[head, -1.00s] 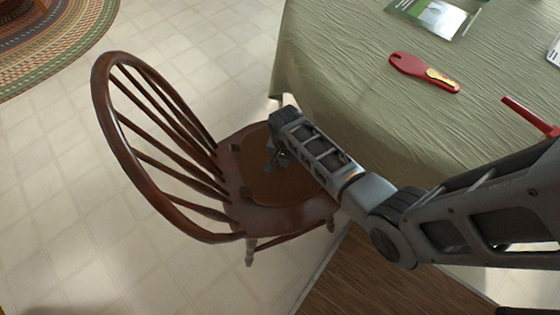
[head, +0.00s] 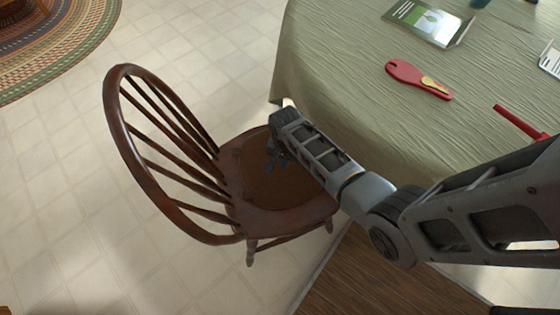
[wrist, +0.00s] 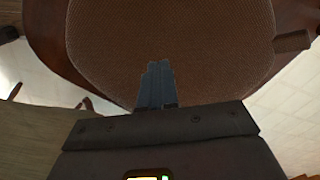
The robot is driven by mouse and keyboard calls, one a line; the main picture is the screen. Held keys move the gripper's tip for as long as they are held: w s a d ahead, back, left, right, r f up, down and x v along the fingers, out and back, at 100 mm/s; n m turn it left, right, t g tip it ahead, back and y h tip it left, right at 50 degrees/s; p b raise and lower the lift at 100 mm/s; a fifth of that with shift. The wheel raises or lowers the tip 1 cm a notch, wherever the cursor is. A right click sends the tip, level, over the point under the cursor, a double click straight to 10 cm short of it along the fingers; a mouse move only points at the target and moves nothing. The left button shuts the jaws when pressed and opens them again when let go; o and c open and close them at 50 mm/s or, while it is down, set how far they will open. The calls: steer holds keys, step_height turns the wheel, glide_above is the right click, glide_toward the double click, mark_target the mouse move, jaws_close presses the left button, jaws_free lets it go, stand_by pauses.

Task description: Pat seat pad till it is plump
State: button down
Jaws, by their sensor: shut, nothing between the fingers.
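The brown seat pad (head: 262,186) lies on the seat of a dark wooden chair (head: 285,218) with a rounded spindle back. In the wrist view the pad (wrist: 170,40) fills the upper middle and shows a fine woven texture. My gripper (head: 277,164) is over the pad in the head view, pointing down. In the wrist view its fingers (wrist: 157,84) are together and empty, with their tips over the pad. I cannot tell whether the tips touch the pad. My arm hides part of the pad and seat.
A table with a green cloth (head: 340,60) stands close behind and to the right of the chair. On it lie a red spoon rest (head: 418,80), a green booklet (head: 428,22) and a red-handled item (head: 522,122). Tiled floor is open at left, with a braided rug (head: 60,50).

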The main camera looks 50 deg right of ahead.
mark_target(284, 170)
steer(key=shift+f, duration=0.2)
steer(key=shift+f+b, duration=1.45)
steer(key=shift+f, duration=0.25)
steer(key=shift+r, duration=0.1)
steer(key=shift+r, duration=0.1)
step_height(284, 170, up, 4)
steer(key=p, duration=0.4)
steer(key=shift+f, duration=0.25)
steer(key=shift+f, duration=0.15)
steer(key=shift+f+b, duration=1.65)
steer(key=shift+f, duration=0.2)
steer(key=shift+r+p, duration=1.9)
steer(key=shift+p, duration=0.05)
